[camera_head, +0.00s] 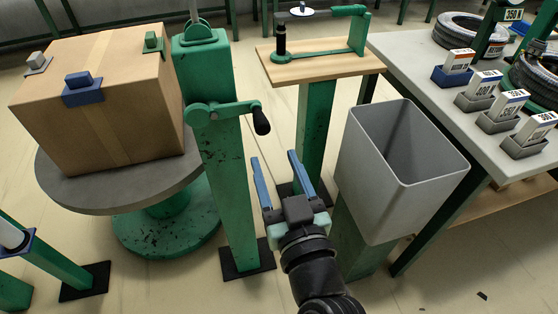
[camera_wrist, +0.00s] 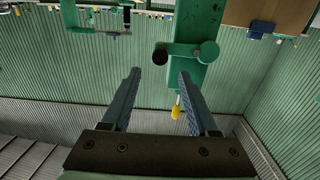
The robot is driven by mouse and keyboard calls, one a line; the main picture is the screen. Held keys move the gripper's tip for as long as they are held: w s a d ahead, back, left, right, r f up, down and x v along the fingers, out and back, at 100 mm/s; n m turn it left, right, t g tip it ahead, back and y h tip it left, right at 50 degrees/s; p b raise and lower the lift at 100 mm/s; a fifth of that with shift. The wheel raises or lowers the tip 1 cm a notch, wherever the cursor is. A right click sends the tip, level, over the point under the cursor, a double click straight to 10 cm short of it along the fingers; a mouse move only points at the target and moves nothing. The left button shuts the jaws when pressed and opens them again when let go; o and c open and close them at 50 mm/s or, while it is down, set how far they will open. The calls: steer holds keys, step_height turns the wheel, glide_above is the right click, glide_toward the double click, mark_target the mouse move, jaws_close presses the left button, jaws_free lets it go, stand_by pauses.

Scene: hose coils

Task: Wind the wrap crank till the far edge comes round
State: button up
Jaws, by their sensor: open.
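The crank (camera_head: 222,110) is a green arm on the side of a scuffed green post (camera_head: 232,190), with a black handle (camera_head: 262,121) at its right end. A brown carton (camera_head: 105,105) stands on a round grey turntable (camera_head: 75,195) left of the post. My gripper (camera_head: 273,156) is open and empty, below and slightly right of the handle. In the wrist view the handle's round black end (camera_wrist: 160,57) appears between and just beyond my open fingertips (camera_wrist: 160,73). I see no contact. The carton's far side is hidden.
Blue (camera_head: 82,88), grey (camera_head: 37,63) and green (camera_head: 152,42) pieces sit on the carton. A grey bin (camera_head: 400,170) stands right of my gripper. Behind is a wooden stand (camera_head: 330,62) with another crank (camera_head: 281,40). A table (camera_head: 420,60) at right holds hose coils (camera_head: 462,30) and labelled blocks.

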mark_target(264, 131)
steer(key=p+x, duration=0.1)
steer(key=x, duration=0.6)
steer(key=shift+w+a, duration=0.1)
steer(key=shift+w, duration=0.15)
steer(key=shift+w+a, duration=0.1)
steer(key=shift+w, duration=0.25)
steer(key=shift+w, duration=0.2)
stand_by(0.4)
jaws_close()
stand_by(0.4)
